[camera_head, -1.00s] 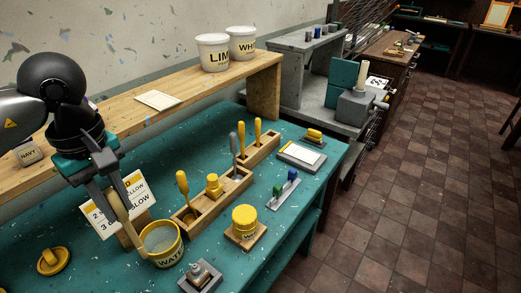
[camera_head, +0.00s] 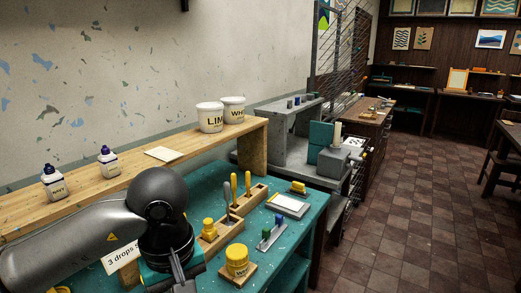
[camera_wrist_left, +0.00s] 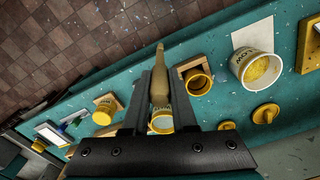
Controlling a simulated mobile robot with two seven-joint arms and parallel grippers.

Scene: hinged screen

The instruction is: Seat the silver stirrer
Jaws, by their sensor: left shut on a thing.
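The grey, silver-looking stirrer handle (camera_head: 228,198) stands upright in the wooden rack (camera_head: 232,228), between a yellow jar (camera_head: 208,228) and two yellow handles (camera_head: 240,185). My left gripper (camera_wrist_left: 160,88) is shut on a tan handle (camera_wrist_left: 160,65), which lies between its fingers in the left wrist view. A yellow-rimmed cup (camera_wrist_left: 161,123) with pale contents shows just beyond the handle's lower part. In the head view the gripper (camera_head: 180,283) is cut by the bottom edge, left of the rack, and the tan handle is hidden. My right gripper is not in view.
A wooden shelf (camera_head: 95,192) with bottles and tubs runs behind. Dark tiled floor lies right.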

